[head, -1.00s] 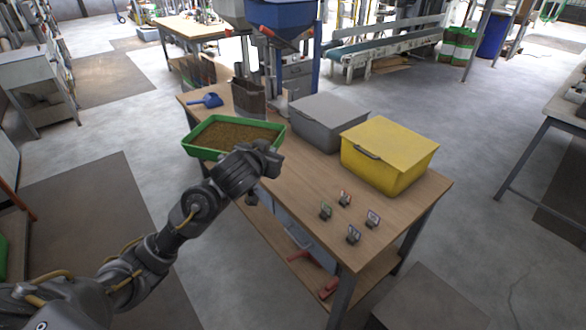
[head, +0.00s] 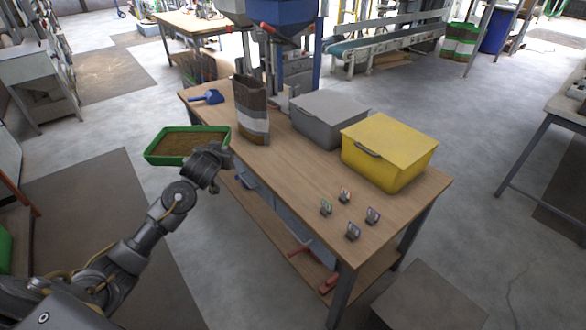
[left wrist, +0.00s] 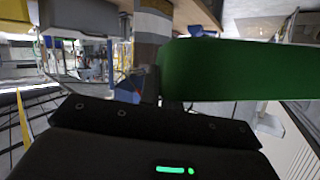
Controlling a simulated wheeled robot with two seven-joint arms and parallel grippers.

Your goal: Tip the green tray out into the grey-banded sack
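The green tray (head: 165,161), filled with brown pellets, is held roughly level off the table's left edge. It also fills the right of the left wrist view (left wrist: 240,70). My left gripper (head: 213,157) is shut on the tray's near right edge; the fingertips are partly hidden. The grey-banded sack (head: 251,122), brown with a pale grey band, stands upright on the table, right of the tray and apart from it. Part of a banded sack shows behind the tray in the left wrist view (left wrist: 152,25). My right gripper is not in view.
A blue scoop (head: 207,97) lies on the table's far left. A grey bin (head: 328,120) and a yellow bin (head: 388,155) stand right of the sack. Several small tagged clips (head: 353,231) stand near the front. A blue hopper (head: 283,17) rises behind the table.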

